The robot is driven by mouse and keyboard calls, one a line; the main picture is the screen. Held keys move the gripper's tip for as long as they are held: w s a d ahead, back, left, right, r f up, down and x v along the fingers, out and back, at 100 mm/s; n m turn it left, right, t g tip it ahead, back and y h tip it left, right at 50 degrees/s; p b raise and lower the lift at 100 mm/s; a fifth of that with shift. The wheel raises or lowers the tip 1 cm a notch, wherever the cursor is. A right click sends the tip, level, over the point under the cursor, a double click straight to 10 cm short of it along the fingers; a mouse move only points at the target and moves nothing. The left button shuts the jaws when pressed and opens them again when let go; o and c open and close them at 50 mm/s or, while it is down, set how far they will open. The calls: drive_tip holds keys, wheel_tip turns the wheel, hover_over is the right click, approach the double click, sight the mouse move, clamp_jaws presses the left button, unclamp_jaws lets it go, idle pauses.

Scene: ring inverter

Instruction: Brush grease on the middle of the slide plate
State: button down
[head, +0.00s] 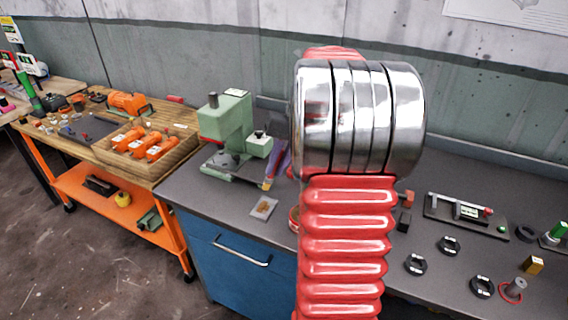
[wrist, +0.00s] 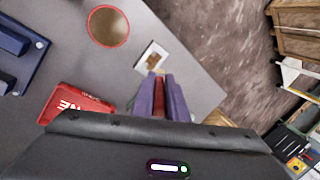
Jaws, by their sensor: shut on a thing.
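My gripper (head: 276,168) shows in the head view as purple fingers left of my arm, above the bench. In the wrist view its fingers (wrist: 160,92) are shut on a red-handled thing, seemingly the brush (wrist: 160,101). Its tip points down near a small pale plate (wrist: 145,53) with a brown patch, perhaps the slide plate. That plate (head: 258,213) lies flat near the bench's front edge in the head view. I cannot tell whether the tip touches it. A red-rimmed tin with brown contents (wrist: 108,27) stands nearby; my arm mostly hides it in the head view.
A green press (head: 230,125) stands behind the plate. A red box (wrist: 75,103) lies beside my gripper in the wrist view. Black rings (head: 449,245) and a gauge-like fixture (head: 465,211) are on the right bench. A wooden table with orange parts (head: 127,103) stands left.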

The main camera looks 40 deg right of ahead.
drive_tip(key=shift+s+d+r, duration=0.4)
drive_tip(key=shift+s+d, duration=0.35)
drive_tip(key=shift+f, duration=0.15)
